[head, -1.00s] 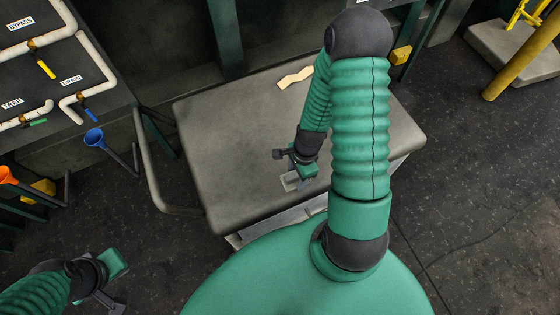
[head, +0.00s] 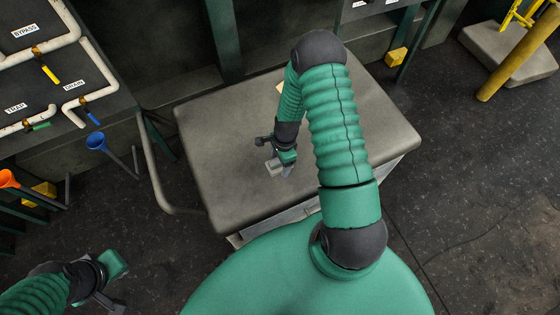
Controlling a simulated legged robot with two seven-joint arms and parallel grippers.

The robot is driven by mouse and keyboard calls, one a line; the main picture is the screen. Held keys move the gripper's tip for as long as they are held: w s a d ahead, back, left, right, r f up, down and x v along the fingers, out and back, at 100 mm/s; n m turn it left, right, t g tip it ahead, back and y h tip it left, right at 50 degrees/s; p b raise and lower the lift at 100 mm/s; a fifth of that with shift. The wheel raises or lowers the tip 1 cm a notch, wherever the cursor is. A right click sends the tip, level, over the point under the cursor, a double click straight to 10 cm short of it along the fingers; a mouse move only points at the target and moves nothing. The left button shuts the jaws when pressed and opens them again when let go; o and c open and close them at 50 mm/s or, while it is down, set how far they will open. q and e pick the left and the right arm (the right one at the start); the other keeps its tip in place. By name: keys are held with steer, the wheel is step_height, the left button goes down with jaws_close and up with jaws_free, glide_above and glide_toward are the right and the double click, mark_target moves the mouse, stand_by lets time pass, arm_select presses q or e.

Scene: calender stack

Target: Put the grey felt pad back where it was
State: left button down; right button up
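A small light grey piece, which looks like the grey felt pad (head: 273,168), shows at the fingers of my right gripper (head: 279,165). It is over the grey top of the cart-like table (head: 215,170), left of its middle. The fingers look closed on its edge, and part of it is hidden by them. Whether it touches the top or hangs just above it is hard to tell. My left gripper (head: 112,285) is at the lower left, over the floor and away from the table. Its fingertips are too unclear to tell their opening.
A pale beige piece (head: 281,87) lies at the back of the table, mostly hidden by my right arm. A bent handle rail (head: 150,165) is at the table's left. A pipe panel and a blue funnel (head: 96,140) stand farther left. The table's left part is clear.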

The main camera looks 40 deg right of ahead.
steer(key=shift+o, duration=0.2)
steer(key=shift+w+a+r, duration=0.1)
steer(key=shift+w+a, duration=0.05)
steer(key=shift+a, duration=0.2)
steer(key=r, duration=0.2)
steer(key=d+r, duration=0.1)
steer(key=r, duration=0.1)
steer(key=r+b, duration=0.1)
steer(key=r, duration=0.1)
steer(key=shift+d+r, duration=0.4)
arm_select(q)
steer(key=b+x, duration=0.2)
steer(key=x, duration=0.1)
steer(key=shift+s+a+f, duration=0.1)
steer(key=shift+s+f, duration=0.1)
steer(key=shift+f, duration=0.05)
arm_select(e)
steer(key=s+a+r+n+t, duration=0.1)
steer(key=s+a+r+n, duration=0.1)
steer(key=a+r+n, duration=0.5)
steer(key=s+a+r+n+t+h, duration=0.1)
steer(key=a+r+n, duration=0.6)
steer(key=n, duration=0.7)
steer(key=shift+s+a+r+n, duration=0.35)
steer(key=shift+s+a, duration=0.25)
steer(key=shift+s, duration=0.25)
arm_select(q)
steer(key=shift+a, duration=0.1)
